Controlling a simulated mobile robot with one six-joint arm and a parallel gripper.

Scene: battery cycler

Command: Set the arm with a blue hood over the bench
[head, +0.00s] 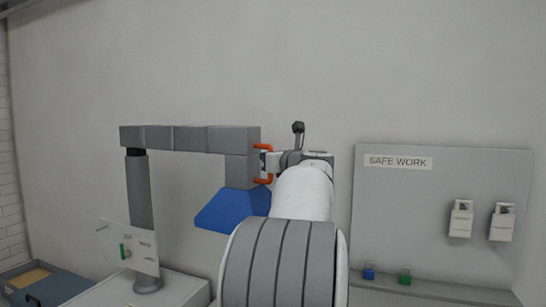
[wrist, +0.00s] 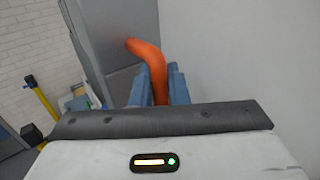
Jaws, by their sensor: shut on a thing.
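The grey jointed arm (head: 190,138) runs right from its upright post (head: 140,200) in the head view. Its blue hood (head: 232,210) hangs at the right end, partly hidden behind my arm. An orange handle (head: 263,147) sits on the right side of the hood's grey block. My gripper (head: 266,163) is at this handle, mostly hidden in the head view. In the wrist view my gripper (wrist: 159,85) has its blue fingers shut around the orange handle (wrist: 148,52). The grey arm end (wrist: 120,40) stands just beyond it.
A bench top (head: 185,290) lies below the post, with a white panel (head: 131,247) with a green part by the post. A grey "SAFE WORK" board (head: 400,190) stands at right, with small blue and green items on its ledge. A blue tray (head: 45,287) is at lower left.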

